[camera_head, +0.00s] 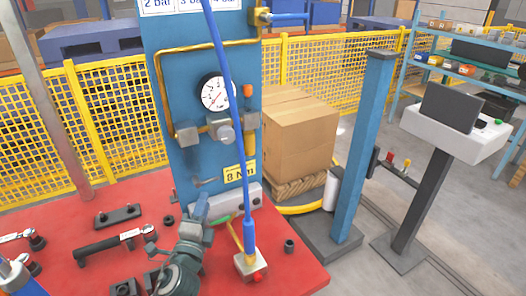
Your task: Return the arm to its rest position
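My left gripper (197,217) shows at the bottom centre, above the red table (310,268) and in front of the blue panel (188,100). It is seen from behind, and its fingertips are small and partly hidden. I cannot tell whether it is open or shut, and no held thing can be made out. My dark jointed wrist runs down to the bottom edge. My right gripper is not in view.
A blue hose (229,100) hangs in front of the panel down to a small block (250,264) right of my gripper. The panel carries a gauge (215,93). Tools, including a dark-handled wrench (105,243), lie left. A cardboard box (300,135) and blue post (361,150) stand beyond.

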